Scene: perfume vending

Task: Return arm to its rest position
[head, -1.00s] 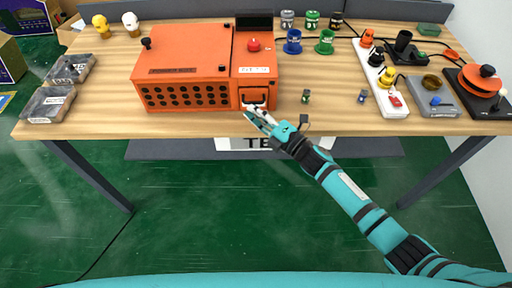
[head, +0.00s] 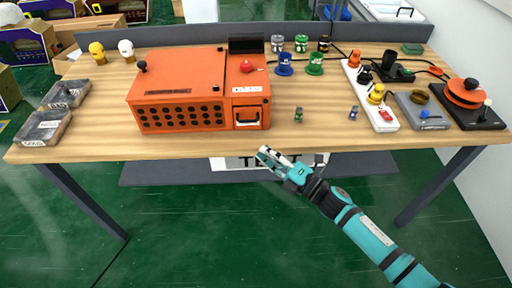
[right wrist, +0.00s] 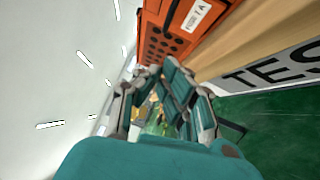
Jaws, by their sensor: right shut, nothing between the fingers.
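My right arm (head: 372,243) is teal with dark bands and reaches in from the lower right in the head view. Its gripper (head: 266,154) is shut and empty, in front of the table's front edge and apart from the orange machine (head: 180,90). The gripper also shows in the right wrist view (right wrist: 160,85), where its linked fingers fill the middle. The machine's front opening with a dark handle (head: 247,117) lies above and left of the gripper. My left gripper is not in view.
Small bottles (head: 298,115) and (head: 353,113) stand there. Coloured cups (head: 315,65), a white power strip (head: 365,95) and an orange-topped device (head: 467,92) stand behind and right. Grey boxes (head: 43,127) lie left.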

